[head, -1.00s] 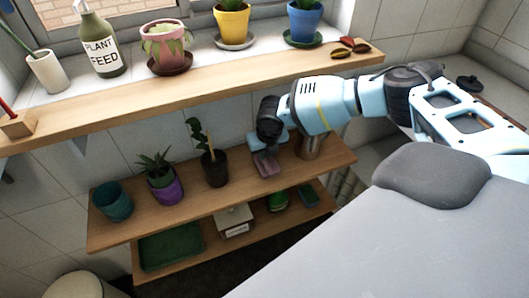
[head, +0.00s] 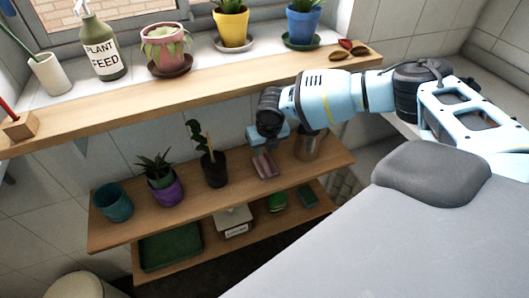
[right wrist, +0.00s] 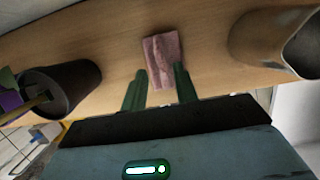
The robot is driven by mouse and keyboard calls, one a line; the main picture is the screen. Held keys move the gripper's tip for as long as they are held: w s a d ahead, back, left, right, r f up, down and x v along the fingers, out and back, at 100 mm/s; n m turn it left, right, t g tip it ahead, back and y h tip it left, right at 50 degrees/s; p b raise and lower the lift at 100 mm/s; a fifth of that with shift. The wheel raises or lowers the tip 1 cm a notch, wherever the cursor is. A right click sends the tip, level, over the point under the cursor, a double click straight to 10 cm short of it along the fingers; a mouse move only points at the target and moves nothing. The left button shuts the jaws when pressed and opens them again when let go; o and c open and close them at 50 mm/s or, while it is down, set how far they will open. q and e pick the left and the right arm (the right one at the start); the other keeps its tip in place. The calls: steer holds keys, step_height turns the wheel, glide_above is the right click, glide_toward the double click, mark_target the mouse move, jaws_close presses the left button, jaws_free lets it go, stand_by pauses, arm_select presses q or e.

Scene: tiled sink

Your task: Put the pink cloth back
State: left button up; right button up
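The pink cloth (head: 265,164) lies on the upper wooden shelf, right of the dark pot with a tall plant. In the right wrist view the cloth (right wrist: 162,52) is a small folded piece, flat on the wood. My right gripper (head: 265,149) is just above the cloth in the head view. In the right wrist view its two green fingers (right wrist: 160,68) stand apart, with the cloth's near end between the tips and the rest beyond them. They do not appear closed on it. My left gripper is out of view.
The dark plant pot (right wrist: 75,82) stands left of the cloth and a metal container (head: 308,145) right of it. A purple pot (head: 165,190) and teal pot (head: 113,203) are further left. The windowsill board (head: 190,92) runs above; a lower shelf (head: 205,247) lies below.

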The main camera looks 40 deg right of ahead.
mark_target(266, 161)
steer(key=v, duration=0.4)
stand_by(0.3)
